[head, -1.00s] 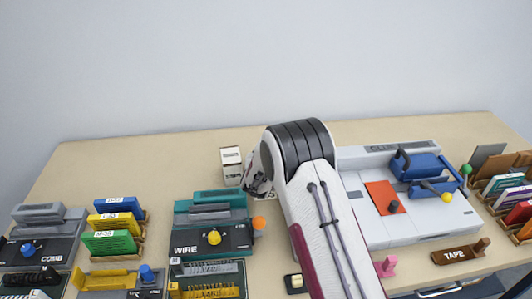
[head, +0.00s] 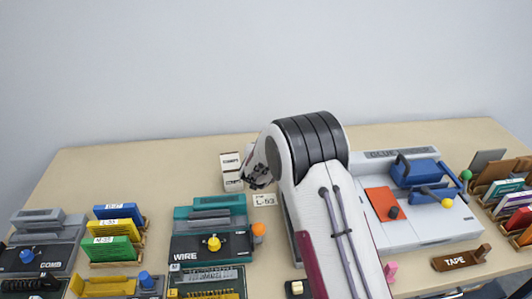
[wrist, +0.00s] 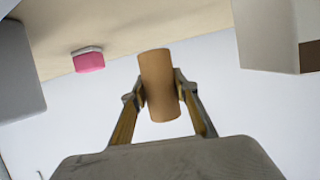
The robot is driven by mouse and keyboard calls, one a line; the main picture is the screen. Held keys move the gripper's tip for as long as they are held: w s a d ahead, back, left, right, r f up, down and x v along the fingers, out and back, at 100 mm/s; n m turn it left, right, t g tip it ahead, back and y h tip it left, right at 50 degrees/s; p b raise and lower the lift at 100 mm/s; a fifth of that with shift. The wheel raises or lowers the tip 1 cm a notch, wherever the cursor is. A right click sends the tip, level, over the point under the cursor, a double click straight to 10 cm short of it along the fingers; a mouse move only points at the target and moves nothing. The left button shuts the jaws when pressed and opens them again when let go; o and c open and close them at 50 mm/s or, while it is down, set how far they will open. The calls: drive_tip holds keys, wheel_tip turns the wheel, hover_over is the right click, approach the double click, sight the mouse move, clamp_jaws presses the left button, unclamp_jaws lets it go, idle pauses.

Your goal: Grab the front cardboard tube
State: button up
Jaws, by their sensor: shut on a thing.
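The cardboard tube (wrist: 158,85) is a plain brown cylinder in the middle of the wrist view. My gripper (wrist: 160,88) is shut on it, with one finger pressed on each side. The tube's upper end overlaps the beige table edge in that view and its lower end shows against a pale background. In the head view my arm's end shows left of my big black joint, by the white boxes. My arm hides the fingers and the tube there. No other tube is visible.
Stacked white boxes (head: 231,172) stand close to my arm's end. A small label card (head: 264,199) lies on the table. The teal wire binder (head: 210,228) is left of my arm, the large glue machine (head: 425,205) right. A pink piece (wrist: 90,60) shows in the wrist view. The back left table is clear.

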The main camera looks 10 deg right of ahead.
drive_tip(key=shift+r, duration=2.05)
drive_tip(key=shift+a, duration=0.1)
